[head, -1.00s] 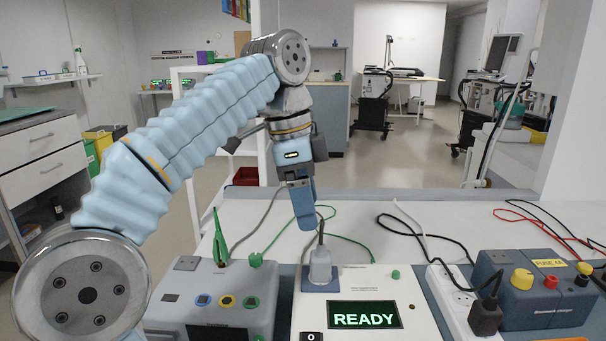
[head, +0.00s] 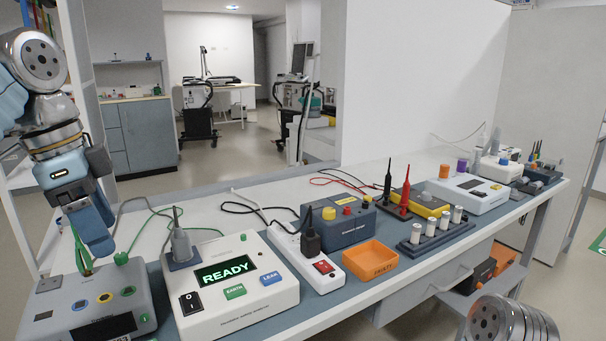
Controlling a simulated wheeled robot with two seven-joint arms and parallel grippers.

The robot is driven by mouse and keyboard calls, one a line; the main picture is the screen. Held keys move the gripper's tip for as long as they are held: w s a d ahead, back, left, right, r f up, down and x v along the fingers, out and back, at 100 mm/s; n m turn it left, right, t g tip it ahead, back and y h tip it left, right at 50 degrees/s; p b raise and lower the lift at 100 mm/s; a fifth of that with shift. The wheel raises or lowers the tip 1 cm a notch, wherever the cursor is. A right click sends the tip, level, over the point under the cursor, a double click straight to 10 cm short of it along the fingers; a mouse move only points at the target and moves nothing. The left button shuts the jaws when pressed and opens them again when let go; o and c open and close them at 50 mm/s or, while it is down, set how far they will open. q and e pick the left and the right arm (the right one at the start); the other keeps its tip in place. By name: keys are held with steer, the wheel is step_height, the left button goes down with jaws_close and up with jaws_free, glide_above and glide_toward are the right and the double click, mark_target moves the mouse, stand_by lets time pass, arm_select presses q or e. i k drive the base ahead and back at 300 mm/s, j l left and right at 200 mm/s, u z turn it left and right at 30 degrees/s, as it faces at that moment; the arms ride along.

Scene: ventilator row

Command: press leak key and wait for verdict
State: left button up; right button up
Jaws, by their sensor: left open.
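The white safety analyser (head: 240,305) stands on the bench at left centre, its display (head: 225,270) lit with green "READY". The blue leak key (head: 271,278), marked LEAK, is on its sloping front, right of the green EARTH key (head: 235,291). Nothing touches or covers the leak key. My left gripper (head: 97,240) hangs fingers down at the left, near the green clip on the grey unit. It is open and looks empty, well left of the leak key. Only part of my right arm shows at the bottom right; its gripper is out of view.
A grey plug (head: 181,246) stands upright on the analyser's back left. A black rocker switch (head: 190,303) is at its front left. The grey unit (head: 95,305) with the green clip (head: 80,250) is left. A power strip (head: 308,262) and orange tray (head: 371,261) lie right.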

mark_target(274, 278)
steer(key=k, duration=1)
